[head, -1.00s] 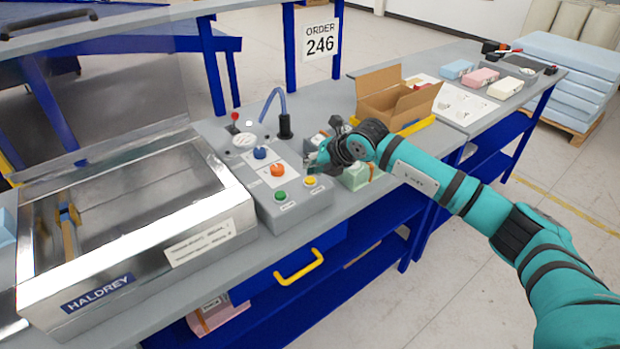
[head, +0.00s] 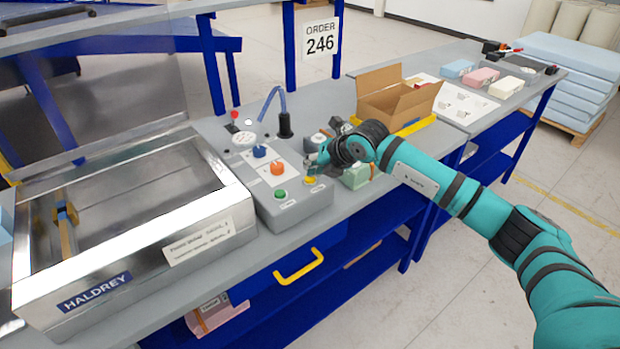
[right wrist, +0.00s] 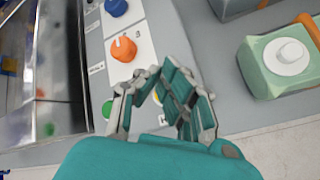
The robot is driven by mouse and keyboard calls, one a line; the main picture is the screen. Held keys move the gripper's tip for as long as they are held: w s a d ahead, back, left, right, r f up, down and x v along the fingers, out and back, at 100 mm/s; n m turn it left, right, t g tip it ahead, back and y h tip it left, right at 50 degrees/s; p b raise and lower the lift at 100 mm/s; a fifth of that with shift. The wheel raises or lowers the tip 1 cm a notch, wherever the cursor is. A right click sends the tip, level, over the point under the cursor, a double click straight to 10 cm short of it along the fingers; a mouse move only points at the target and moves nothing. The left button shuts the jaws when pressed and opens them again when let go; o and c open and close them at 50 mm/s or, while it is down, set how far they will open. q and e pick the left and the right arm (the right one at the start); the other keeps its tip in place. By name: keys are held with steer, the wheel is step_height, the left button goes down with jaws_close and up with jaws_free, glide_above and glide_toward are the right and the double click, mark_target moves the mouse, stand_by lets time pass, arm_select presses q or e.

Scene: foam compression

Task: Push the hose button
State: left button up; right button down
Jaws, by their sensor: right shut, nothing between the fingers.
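The grey control box (head: 290,207) carries a yellow button (head: 309,181), a green button (head: 280,194), an orange knob (head: 278,168) and a blue knob (head: 259,151). No label saying hose is readable. A curved blue hose (head: 270,98) rises from a black base behind the box. My right gripper (head: 313,170) is shut and empty, with its fingertips right at the yellow button; I cannot tell whether they touch it. In the right wrist view the gripper's fingers largely hide the yellow button, and the green button (right wrist: 108,108) shows partly beside them. My left gripper is not in view.
A metal-framed chamber (head: 120,270) marked HALDREY stands left of the box. A pale green container (head: 356,177) stands close to the right gripper. An open cardboard box (head: 385,105) sits farther right. A red-tipped lever (head: 234,115) stands behind the knobs.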

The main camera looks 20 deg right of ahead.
steer(key=shift+f+b, duration=0.35)
steer(key=shift+b, duration=0.05)
stand_by(0.4)
steer(key=shift+r, duration=0.1)
steer(key=shift+r+p, duration=0.35)
steer(key=shift+r, duration=0.4)
step_height(320, 180, up, 6)
steer(key=p, duration=0.2)
steer(key=shift+p, duration=0.3)
stand_by(1.3)
